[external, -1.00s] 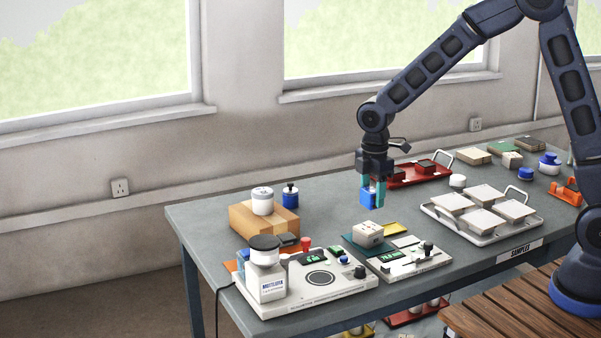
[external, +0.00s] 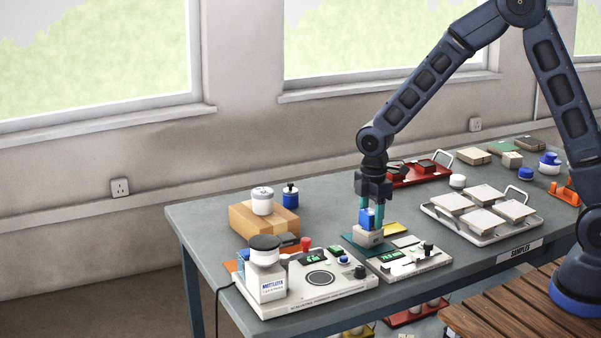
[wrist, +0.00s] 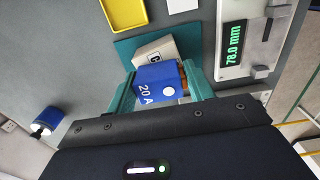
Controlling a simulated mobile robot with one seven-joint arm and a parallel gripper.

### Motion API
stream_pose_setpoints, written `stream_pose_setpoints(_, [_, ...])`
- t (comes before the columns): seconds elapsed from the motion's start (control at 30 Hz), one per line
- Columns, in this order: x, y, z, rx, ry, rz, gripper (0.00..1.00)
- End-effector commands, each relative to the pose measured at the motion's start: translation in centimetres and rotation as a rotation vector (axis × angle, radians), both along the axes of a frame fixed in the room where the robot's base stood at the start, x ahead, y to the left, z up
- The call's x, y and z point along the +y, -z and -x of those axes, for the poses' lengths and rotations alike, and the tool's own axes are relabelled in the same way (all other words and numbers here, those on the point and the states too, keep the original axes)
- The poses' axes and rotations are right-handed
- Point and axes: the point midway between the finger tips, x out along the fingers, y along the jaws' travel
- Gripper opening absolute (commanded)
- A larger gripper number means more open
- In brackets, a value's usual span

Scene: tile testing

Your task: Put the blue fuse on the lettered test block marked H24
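The blue fuse (external: 366,217), marked "20 A" in the wrist view (wrist: 160,84), is between the teal fingers of my gripper (external: 371,215). The fingers lie against its two sides and appear shut on it. It stands slightly turned at the top of a pale test block (external: 368,237); whether it bears on the block is hard to tell. In the wrist view the block (wrist: 150,52) shows past the fuse, with part of a dark letter like C or G; the rest of its marking is hidden. The block sits on a teal mat (external: 352,246).
A gauge with a green "78.0 mm" display (wrist: 234,45) stands beside the mat. A yellow tray (wrist: 124,12) lies behind. A samples tray (external: 470,238) is at right.

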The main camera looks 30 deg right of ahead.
Motion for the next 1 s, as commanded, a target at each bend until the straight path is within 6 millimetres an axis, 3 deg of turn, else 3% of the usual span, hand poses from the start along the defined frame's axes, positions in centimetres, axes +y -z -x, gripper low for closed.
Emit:
stream_pose_setpoints(0.03, [0.0,0.0,0.0,0.0,0.0,0.0,0.6])
stream_pose_setpoints(0.1, [0.0,0.0,0.0,0.0,0.0,0.0,0.74])
stream_pose_setpoints(0.53, [0.0,-0.9,0.0,-0.001,0.0,-0.001,0.74])
stream_pose_setpoints(1.0, [0.0,-9.3,0.0,-0.003,0.0,-0.002,0.74])
